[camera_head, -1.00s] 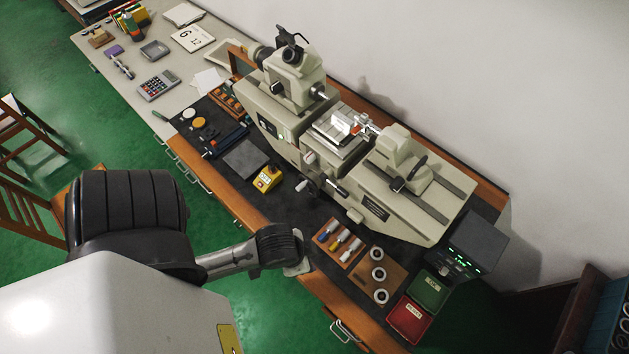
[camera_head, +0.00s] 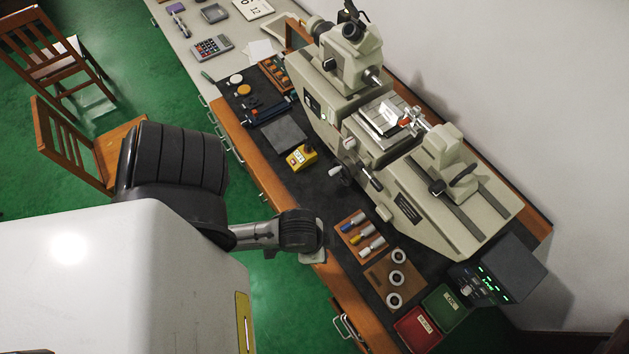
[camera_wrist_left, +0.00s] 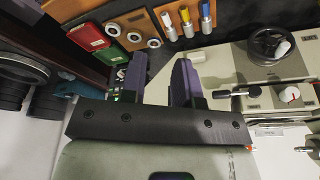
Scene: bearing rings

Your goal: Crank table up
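The grey-green measuring machine (camera_head: 400,205) stands on the desk, with its small table (camera_head: 385,120) at mid-bed carrying a bright fixture. A dark handwheel (camera_head: 340,174) sits on its front side and also shows in the left wrist view (camera_wrist_left: 272,45). A black lever (camera_wrist_left: 236,93) and a white knob (camera_wrist_left: 290,95) are near it there. My left arm reaches the desk's front edge, left of the machine; its fingers are hidden in the head view. My right gripper is not in view.
Micrometers in a wooden rack (camera_head: 361,234), a ring board (camera_head: 395,278), a green tray (camera_head: 447,306), a red tray (camera_head: 418,328) and a display box (camera_head: 497,268) occupy the near desk. A yellow control box (camera_head: 300,157) is farther back. Chairs (camera_head: 85,150) stand left.

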